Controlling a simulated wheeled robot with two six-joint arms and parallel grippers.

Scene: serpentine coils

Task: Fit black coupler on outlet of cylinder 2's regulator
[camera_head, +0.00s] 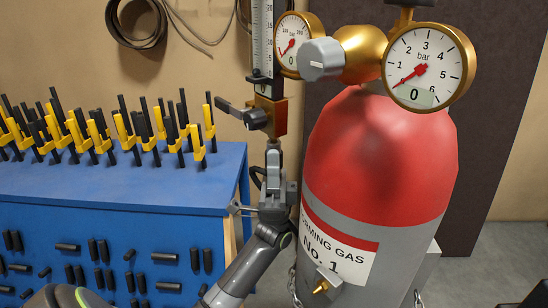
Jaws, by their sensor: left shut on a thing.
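A red and grey gas cylinder (372,165) labelled "FORMING GAS No. 1" stands at the centre right. No cylinder marked 2 is in view. Its brass regulator (365,52) has two round gauges and a grey knob. A clear flow tube (262,38) hangs at the regulator's left, above a brass block (268,118) with a dark lever. My left gripper (273,172) points up directly below that block, shut on a small dark piece, apparently the black coupler. The fingers hide most of it, and I cannot tell whether it touches the outlet. My right gripper is not in view.
A blue bench (120,185) at the left carries rows of yellow and black clamps (100,130). Black pieces hang on its front. A coiled hose (137,25) hangs on the wall. A chain (293,285) and a small brass fitting (325,285) are low on the cylinder.

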